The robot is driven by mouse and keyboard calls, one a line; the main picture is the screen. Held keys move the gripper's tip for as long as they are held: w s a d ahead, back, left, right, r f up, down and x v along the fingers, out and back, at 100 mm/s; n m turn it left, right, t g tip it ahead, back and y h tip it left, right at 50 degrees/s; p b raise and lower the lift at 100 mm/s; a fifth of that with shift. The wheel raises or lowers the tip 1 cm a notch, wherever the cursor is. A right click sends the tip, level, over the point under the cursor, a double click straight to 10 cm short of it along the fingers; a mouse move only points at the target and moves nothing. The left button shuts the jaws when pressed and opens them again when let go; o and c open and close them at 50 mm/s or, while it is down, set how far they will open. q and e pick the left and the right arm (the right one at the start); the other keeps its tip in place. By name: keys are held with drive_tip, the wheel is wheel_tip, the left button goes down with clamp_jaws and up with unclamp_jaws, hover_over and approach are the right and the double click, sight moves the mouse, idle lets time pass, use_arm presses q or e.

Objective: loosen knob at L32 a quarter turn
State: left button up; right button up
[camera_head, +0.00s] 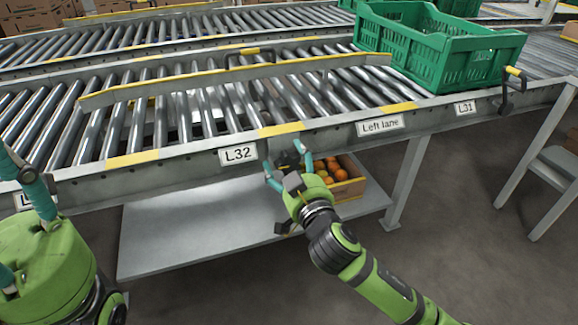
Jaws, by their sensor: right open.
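The L32 label (238,154) is on the grey side rail of the near roller conveyor. No knob shows clearly at L32; my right gripper covers the rail just right of the label, and I cannot tell whether the dark shapes around it include a knob. My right gripper (286,166) has its teal fingers spread apart, one up by the rail and one lower left. Nothing is seen held in it. My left gripper (22,185) is partly in view at the left edge, with teal fingers near the rail; its opening is unclear.
A green crate (440,50) stands on the rollers at the upper right. A yellow-edged guide rail (200,80) crosses the rollers. A dark bracket with a yellow top (513,71) sits by the L31 label (465,108). Below, a box of orange fruit (350,188) rests on a grey shelf (190,235).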

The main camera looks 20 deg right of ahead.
drive_tip(key=c, duration=1.2)
drive_tip(key=shift+r, duration=0.1)
